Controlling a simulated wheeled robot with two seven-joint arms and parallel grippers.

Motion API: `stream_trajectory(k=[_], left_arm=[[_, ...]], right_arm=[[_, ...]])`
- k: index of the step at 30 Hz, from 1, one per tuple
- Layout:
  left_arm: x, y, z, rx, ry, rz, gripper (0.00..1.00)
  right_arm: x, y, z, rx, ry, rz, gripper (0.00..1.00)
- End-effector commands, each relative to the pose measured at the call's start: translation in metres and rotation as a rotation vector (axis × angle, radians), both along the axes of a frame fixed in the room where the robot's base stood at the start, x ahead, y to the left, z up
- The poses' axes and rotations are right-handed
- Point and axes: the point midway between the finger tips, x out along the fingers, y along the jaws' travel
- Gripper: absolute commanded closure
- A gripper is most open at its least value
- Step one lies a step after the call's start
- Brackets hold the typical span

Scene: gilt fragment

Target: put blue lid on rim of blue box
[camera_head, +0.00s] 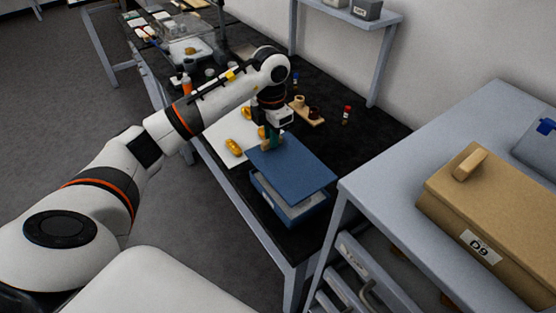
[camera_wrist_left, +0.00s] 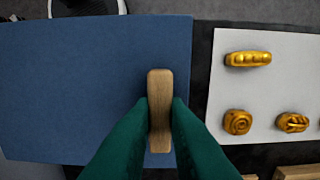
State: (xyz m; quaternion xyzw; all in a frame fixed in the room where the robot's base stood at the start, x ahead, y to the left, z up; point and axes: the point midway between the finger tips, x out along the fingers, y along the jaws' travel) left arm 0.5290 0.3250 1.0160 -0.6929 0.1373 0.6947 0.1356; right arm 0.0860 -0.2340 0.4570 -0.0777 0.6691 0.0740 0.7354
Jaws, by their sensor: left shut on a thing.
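The blue lid (camera_head: 292,164) is a flat blue panel, tilted and lying over the blue box (camera_head: 290,208) in the head view. The box's front wall and part of its pale inside show below the lid's near edge. My left gripper (camera_head: 271,142) is at the lid's far left part. In the left wrist view the green fingers (camera_wrist_left: 160,125) are shut on the lid's wooden handle (camera_wrist_left: 160,80), and the lid (camera_wrist_left: 70,80) fills the left half. The wrist view hides the box under the lid. My right gripper is not in view.
A white sheet (camera_head: 222,135) with gold ornaments (camera_head: 233,147) lies beside the lid on the black bench. A grey cabinet (camera_head: 380,170) with a tan box (camera_head: 490,220) is at the right.

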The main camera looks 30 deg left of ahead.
Motion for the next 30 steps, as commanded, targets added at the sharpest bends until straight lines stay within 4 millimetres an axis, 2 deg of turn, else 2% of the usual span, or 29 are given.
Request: stream_trajectory(k=[3, 8, 15, 23, 24, 27, 28, 30], left_arm=[[0.0, -0.001, -0.016, -0.001, 0.0, -0.002, 1.0], [0.0, -0.001, -0.028, -0.001, 0.0, -0.003, 1.0], [-0.001, -0.001, -0.059, -0.002, 0.0, -0.004, 1.0], [0.0, -0.001, -0.062, 0.0, -0.003, -0.005, 1.0], [0.0, 0.0, -0.062, 0.0, -0.002, -0.005, 0.85], [0.0, 0.0, -0.062, 0.0, -0.002, -0.005, 0.68], [0.0, 0.0, -0.062, 0.0, -0.002, -0.005, 0.64], [0.0, 0.0, -0.062, 0.0, -0.002, -0.005, 0.64]], right_arm=[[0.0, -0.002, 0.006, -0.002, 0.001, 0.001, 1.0], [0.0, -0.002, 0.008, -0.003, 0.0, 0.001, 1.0], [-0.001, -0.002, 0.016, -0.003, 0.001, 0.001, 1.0], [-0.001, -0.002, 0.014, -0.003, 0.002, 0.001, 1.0], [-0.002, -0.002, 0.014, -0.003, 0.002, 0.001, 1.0], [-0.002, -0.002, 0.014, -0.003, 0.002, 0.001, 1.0], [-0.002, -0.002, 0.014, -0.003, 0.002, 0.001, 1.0], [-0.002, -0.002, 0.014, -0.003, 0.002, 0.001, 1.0]])
